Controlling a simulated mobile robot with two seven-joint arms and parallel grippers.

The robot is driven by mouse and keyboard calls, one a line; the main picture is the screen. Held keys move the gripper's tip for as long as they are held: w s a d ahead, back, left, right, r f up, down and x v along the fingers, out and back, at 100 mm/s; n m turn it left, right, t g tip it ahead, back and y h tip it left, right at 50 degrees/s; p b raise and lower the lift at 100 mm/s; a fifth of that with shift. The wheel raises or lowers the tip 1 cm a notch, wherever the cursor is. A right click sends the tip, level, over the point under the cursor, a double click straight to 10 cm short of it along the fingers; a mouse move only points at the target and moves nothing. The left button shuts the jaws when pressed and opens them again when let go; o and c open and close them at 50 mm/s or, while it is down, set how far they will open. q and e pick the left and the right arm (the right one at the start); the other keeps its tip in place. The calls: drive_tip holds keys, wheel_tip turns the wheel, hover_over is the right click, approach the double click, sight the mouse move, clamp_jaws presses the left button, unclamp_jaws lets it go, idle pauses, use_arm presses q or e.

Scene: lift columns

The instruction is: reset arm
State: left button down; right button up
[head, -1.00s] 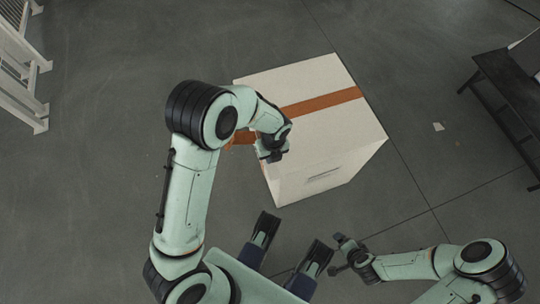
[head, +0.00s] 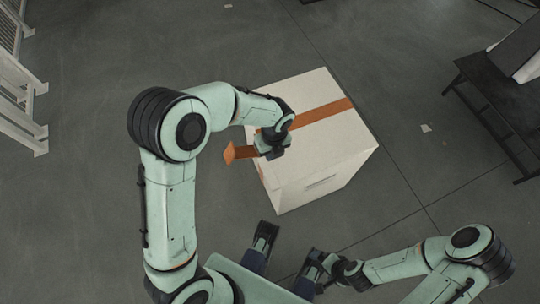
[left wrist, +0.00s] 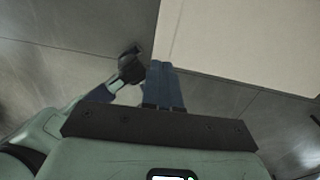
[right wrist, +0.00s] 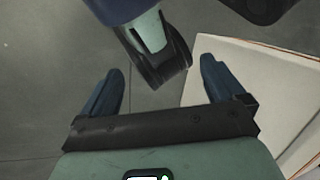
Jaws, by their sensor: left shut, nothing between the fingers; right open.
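No separate task object is named; my arms are what the task concerns. My left gripper (head: 272,150) shows above the left edge of a big white box in the head view, its arm bent at a raised elbow. In the left wrist view its two blue fingers (left wrist: 162,85) are pressed together with nothing between them. My right gripper (head: 325,268) is low in the head view, close to my own base parts. In the right wrist view its fingers (right wrist: 160,90) are wide apart and empty, with a part of my body just beyond them.
The white box (head: 315,165) with an orange band (head: 325,113) stands on the grey floor. An orange pointed piece (head: 232,153) shows at its left. A black table (head: 495,95) is at the right, white railings (head: 18,105) at the left.

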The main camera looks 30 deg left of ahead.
use_arm(q)
drive_tip(key=shift+r, duration=0.3)
use_arm(e)
drive_tip(key=shift+s, duration=0.1)
drive_tip(key=shift+r, duration=0.1)
